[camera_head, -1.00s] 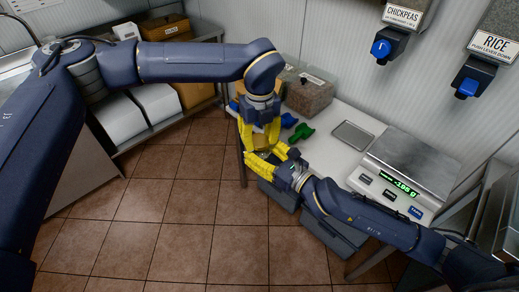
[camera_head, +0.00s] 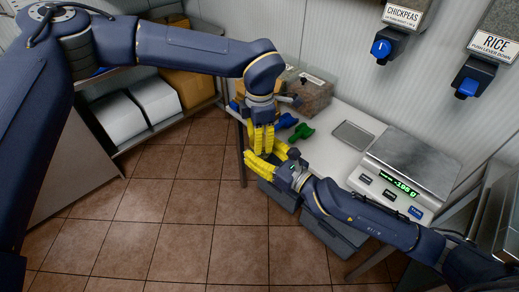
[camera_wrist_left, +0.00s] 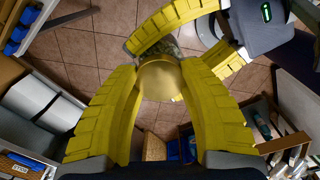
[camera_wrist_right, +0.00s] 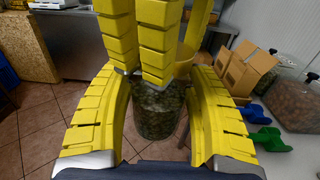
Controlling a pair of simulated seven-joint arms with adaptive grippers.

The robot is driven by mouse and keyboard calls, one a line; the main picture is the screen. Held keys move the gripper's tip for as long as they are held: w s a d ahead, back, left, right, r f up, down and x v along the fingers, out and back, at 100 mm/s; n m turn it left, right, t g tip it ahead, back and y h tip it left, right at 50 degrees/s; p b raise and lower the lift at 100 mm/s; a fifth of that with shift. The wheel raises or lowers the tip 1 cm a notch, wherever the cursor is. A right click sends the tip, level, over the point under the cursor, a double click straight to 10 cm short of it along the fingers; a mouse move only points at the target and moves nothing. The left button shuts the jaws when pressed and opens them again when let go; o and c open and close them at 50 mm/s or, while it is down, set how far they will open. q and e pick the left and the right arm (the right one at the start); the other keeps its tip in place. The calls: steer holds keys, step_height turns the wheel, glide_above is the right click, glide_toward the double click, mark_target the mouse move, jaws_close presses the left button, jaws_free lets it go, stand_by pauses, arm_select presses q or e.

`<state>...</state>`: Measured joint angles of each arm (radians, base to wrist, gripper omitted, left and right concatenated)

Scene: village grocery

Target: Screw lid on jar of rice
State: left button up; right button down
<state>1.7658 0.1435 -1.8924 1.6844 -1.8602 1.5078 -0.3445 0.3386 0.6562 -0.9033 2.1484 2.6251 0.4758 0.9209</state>
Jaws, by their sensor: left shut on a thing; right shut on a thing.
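The jar (camera_wrist_right: 158,110) is clear glass with grainy, dark-looking contents. It stands between the fingers of my right gripper (camera_wrist_right: 158,100), which is shut on it from the side. The gold lid (camera_wrist_left: 161,80) is round and sits between the fingers of my left gripper (camera_wrist_left: 160,85), which is shut on it from above. The jar shows only partly beyond the lid in the left wrist view. In the head view, my left gripper (camera_head: 263,146) is directly above my right gripper (camera_head: 264,160), and their fingers hide jar and lid. I cannot tell whether the lid is seated on the rim.
The white table holds a scale (camera_head: 412,165), a small metal tray (camera_head: 352,135), green (camera_head: 301,133) and blue scoops (camera_head: 287,121) and a bin of chickpeas (camera_head: 309,95). Chickpea (camera_head: 388,46) and rice dispensers (camera_head: 473,78) hang on the wall. Tiled floor lies open in front.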

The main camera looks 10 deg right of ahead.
arm_select(q)
steer(key=m, duration=1.4)
steer(key=o, duration=1.3)
steer(key=shift+o, duration=0.2)
step_height(320, 180, up, 12)
steer(key=shift+s, duration=0.1)
